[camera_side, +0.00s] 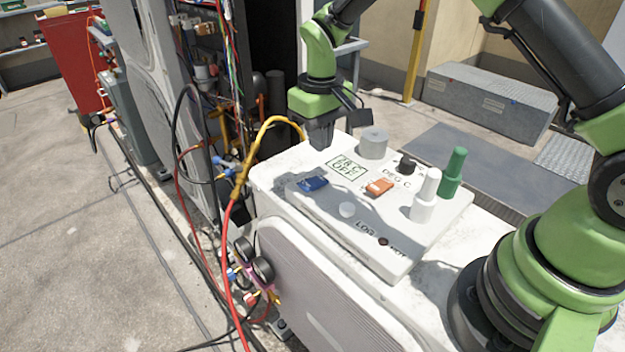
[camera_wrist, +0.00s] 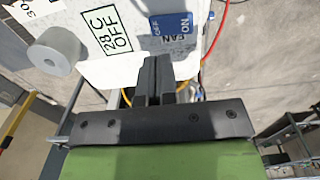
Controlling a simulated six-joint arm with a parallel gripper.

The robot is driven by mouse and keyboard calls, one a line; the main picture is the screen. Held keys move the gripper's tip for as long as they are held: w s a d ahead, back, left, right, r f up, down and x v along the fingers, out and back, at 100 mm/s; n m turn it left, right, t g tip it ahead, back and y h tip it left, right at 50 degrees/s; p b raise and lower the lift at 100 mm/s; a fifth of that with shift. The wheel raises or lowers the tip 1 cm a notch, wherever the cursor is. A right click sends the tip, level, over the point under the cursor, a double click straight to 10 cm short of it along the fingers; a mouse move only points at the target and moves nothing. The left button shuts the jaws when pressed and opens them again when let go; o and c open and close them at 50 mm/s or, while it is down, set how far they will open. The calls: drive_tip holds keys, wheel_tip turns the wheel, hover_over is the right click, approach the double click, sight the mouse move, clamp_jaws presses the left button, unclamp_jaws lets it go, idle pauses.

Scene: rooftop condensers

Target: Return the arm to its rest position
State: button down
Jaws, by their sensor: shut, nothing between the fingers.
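My gripper (camera_side: 320,140) is shut and empty. It points down just above the far edge of a white control panel (camera_side: 395,262), between the grey cylindrical knob and the yellow hose. In the wrist view its shut fingers (camera_wrist: 155,65) lie over the panel's edge, below the blue fan switch. I cannot tell whether the fingertips touch the panel. My green and black arm reaches in from the right and over the top of the side view, partly out of frame.
The panel carries a grey knob (camera_side: 373,143), a display (camera_side: 346,167) reading 28 C OFF, a blue switch (camera_side: 312,184), an orange switch (camera_side: 379,187), a black knob (camera_side: 407,164), a white lever (camera_side: 426,190) and a green lever (camera_side: 453,172). Hoses (camera_side: 236,200) hang left.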

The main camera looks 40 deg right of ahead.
drive_tip(key=shift+r, duration=0.15)
drive_tip(key=s+r+m+t, duration=0.1)
drive_tip(key=s+r+t, duration=0.15)
drive_tip(key=r, duration=0.65)
drive_tip(key=s+r+m+t+y, duration=0.1)
drive_tip(key=s+r, duration=0.4)
drive_tip(key=s, duration=0.5)
drive_tip(key=s+r+m+t+y, duration=0.1)
drive_tip(key=s+r, duration=0.4)
drive_tip(key=s, duration=0.5)
drive_tip(key=m+t, duration=0.1)
drive_tip(key=t, duration=0.1)
drive_tip(key=shift+s+a+t, duration=0.15)
drive_tip(key=shift+s+t, duration=0.2)
